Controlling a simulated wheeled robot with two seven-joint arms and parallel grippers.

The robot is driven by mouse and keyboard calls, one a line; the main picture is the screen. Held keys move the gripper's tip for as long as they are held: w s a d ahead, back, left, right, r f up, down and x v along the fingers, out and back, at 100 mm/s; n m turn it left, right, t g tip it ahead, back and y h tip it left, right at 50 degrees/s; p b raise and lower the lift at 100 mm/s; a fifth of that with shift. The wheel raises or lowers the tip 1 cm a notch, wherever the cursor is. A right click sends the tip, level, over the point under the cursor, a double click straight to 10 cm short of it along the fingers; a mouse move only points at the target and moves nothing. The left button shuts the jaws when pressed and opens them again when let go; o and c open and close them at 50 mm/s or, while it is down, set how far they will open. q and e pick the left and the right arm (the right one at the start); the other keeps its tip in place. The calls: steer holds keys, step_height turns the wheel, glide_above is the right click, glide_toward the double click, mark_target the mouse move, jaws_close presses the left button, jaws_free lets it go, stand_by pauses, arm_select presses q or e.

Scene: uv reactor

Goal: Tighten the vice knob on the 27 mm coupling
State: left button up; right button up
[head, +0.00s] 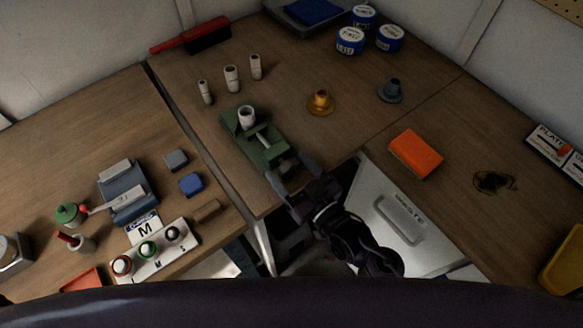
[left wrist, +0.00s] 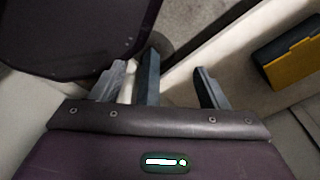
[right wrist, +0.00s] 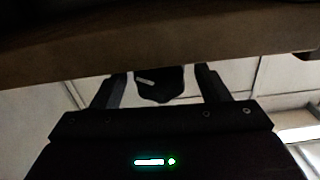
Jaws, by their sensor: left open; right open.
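The green vice (head: 262,148) stands on the middle bench near its front edge. A white coupling (head: 247,117) sits upright at the vice's far end. The vice's dark knob (head: 288,164) is at its near end, partly hidden by my right gripper (head: 291,178). In the right wrist view a dark rounded piece (right wrist: 160,84), apparently the knob, shows between the open fingers of my right gripper (right wrist: 162,72); contact cannot be told. My left gripper (left wrist: 156,72) is open below bench level in its wrist view and is outside the head view.
Several white fittings (head: 232,79) stand behind the vice. An amber flanged part (head: 320,102) and a grey one (head: 390,91) are to its right. An orange block (head: 416,153) lies farther right. A button panel (head: 155,249) is at the left. The bench edge crosses above my right gripper in its wrist view.

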steer(key=c, duration=1)
arm_select(q)
steer(key=shift+s+a+f, duration=0.1)
steer(key=shift+s, duration=1.05)
arm_select(e)
steer(key=shift+r+m+p, duration=0.15)
steer(key=shift+m+p, duration=0.65)
steer(key=shift+p, duration=0.05)
steer(key=shift+m+p, duration=0.6)
steer(key=shift+m, duration=0.1)
steer(key=m+p, duration=0.1)
steer(key=m, duration=0.1)
steer(key=shift+m+p, duration=0.3)
steer(key=shift+p, duration=0.1)
arm_select(q)
steer(key=r, duration=0.5)
steer(key=shift+w+r+p, duration=0.15)
steer(key=shift+w+p, duration=0.15)
steer(key=shift+w, duration=0.05)
arm_select(e)
steer(key=shift+m, duration=0.6)
